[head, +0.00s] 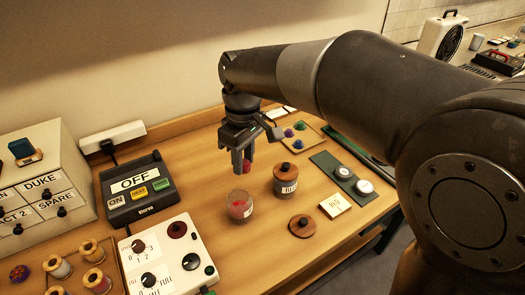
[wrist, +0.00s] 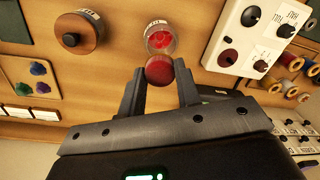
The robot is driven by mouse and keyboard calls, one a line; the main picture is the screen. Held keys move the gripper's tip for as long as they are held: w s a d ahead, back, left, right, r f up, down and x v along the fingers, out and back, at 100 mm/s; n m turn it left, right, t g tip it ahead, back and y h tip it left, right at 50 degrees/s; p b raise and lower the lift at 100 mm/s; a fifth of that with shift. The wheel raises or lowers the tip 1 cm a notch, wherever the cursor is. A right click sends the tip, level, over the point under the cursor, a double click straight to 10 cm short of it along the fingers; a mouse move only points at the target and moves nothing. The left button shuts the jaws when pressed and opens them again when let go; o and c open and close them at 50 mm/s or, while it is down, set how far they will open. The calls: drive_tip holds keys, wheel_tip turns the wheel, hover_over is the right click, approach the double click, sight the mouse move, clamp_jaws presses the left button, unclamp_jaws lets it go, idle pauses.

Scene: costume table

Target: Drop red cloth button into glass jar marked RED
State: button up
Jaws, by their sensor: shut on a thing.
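My gripper (head: 243,165) is shut on a red cloth button (head: 246,166), above the table. The round red button (wrist: 160,70) also shows between the fingertips of my gripper (wrist: 161,85) in the wrist view. A small open glass jar (head: 240,204) with red pieces inside stands on the table, just below the gripper and apart from it. In the wrist view the open jar (wrist: 161,38) lies just beyond the button. Its label is only partly seen and I cannot read it.
A second jar with a wooden lid (head: 286,178) stands to the right. A loose wooden lid (head: 303,226) and a small card (head: 335,205) lie in front. A tray of coloured buttons (head: 300,133) is behind. A white control box (head: 170,258) and an OFF panel (head: 137,188) are left.

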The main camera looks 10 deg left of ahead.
sight(245, 161)
wheel_tip(245, 161, down, 6)
idle(0.5)
drive_tip(key=shift+s, duration=0.1)
drive_tip(key=o, duration=1)
drive_tip(key=shift+o, duration=0.2)
drive_tip(key=r, duration=1.1)
drive_tip(key=shift+w, duration=0.35)
drive_tip(key=shift+d, duration=0.1)
drive_tip(key=s+d+r+m+t, duration=0.1)
drive_tip(key=d+m, duration=0.2)
drive_tip(key=d, duration=0.5)
drive_tip(key=s+d+m+t, duration=0.2)
drive_tip(key=d+m, duration=0.1)
drive_tip(key=d, duration=0.5)
drive_tip(key=s+d+f+m+t, duration=0.1)
drive_tip(key=s+d+f+m, duration=0.1)
drive_tip(key=s+d+m, duration=0.2)
drive_tip(key=s+d+f+m+t, duration=0.2)
drive_tip(key=s+d+m, duration=0.2)
drive_tip(key=d, duration=0.6)
drive_tip(key=shift+s+d+f, duration=0.2)
drive_tip(key=shift+s+f, duration=0.05)
drive_tip(key=shift+s, duration=0.3)
